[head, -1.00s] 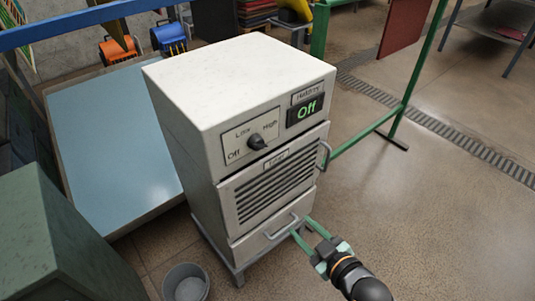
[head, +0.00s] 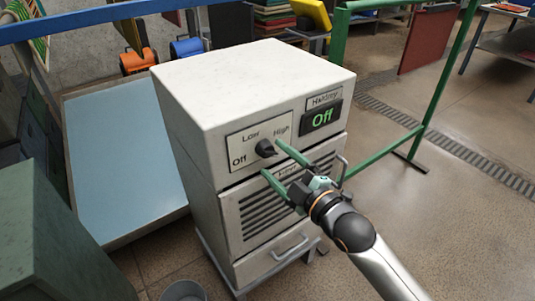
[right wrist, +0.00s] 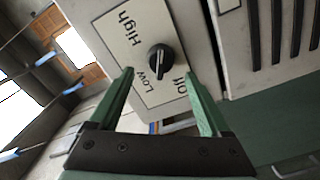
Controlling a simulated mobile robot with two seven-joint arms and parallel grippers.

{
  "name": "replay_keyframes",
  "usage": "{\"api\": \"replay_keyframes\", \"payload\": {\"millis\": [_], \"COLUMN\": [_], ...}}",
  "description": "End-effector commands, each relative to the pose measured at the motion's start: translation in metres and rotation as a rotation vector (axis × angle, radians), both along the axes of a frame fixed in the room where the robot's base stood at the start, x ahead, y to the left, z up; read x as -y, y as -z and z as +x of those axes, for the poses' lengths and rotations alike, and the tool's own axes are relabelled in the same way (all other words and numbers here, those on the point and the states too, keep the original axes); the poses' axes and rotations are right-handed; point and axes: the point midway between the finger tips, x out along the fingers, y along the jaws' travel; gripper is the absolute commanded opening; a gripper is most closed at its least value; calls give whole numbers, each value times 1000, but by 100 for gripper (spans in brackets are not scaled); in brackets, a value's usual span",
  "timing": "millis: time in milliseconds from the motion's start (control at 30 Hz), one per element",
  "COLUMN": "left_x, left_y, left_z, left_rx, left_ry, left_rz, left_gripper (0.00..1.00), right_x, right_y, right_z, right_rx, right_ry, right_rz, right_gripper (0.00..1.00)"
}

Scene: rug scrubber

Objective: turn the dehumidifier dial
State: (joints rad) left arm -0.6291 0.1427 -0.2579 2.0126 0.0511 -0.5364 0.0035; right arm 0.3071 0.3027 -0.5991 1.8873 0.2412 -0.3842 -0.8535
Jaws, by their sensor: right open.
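The dehumidifier (head: 250,85) is a white cabinet with a louvred front and a drawer below. Its black dial (head: 265,148) sits on a plate marked Off, Low and High, and the small display (head: 321,117) reads Off in green. My right gripper (head: 271,157) is open, its green fingers reaching up toward the dial from the lower right. In the right wrist view the dial (right wrist: 160,61) lies beyond and between the two open fingertips (right wrist: 160,72), with no contact visible. My left gripper is not in view.
A pale blue sloped panel (head: 120,150) stands left of the cabinet, and a dark green box (head: 60,235) is at the lower left. A grey bucket (head: 184,291) is on the floor in front. A green rail (head: 385,155) runs at the right, with open floor beyond.

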Motion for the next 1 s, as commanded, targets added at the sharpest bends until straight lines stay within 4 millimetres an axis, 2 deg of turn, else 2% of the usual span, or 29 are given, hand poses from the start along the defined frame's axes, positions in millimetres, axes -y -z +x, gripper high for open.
{"api": "replay_keyframes", "payload": {"millis": [100, 233, 633, 1000], "left_x": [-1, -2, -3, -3], "left_y": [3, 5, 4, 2], "left_z": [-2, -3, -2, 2], "left_rx": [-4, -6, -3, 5], "left_ry": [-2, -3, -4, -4], "left_rz": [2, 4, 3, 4], "left_gripper": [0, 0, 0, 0], "right_x": [-12, -19, -23, -23], "right_y": [0, 0, 0, 1], "right_z": [16, 26, 31, 31], "right_rx": [1, 0, -1, -1], "right_ry": [0, -1, 0, 0], "right_rz": [2, 0, 0, 0], "right_gripper": [81, 81, 81, 41]}}
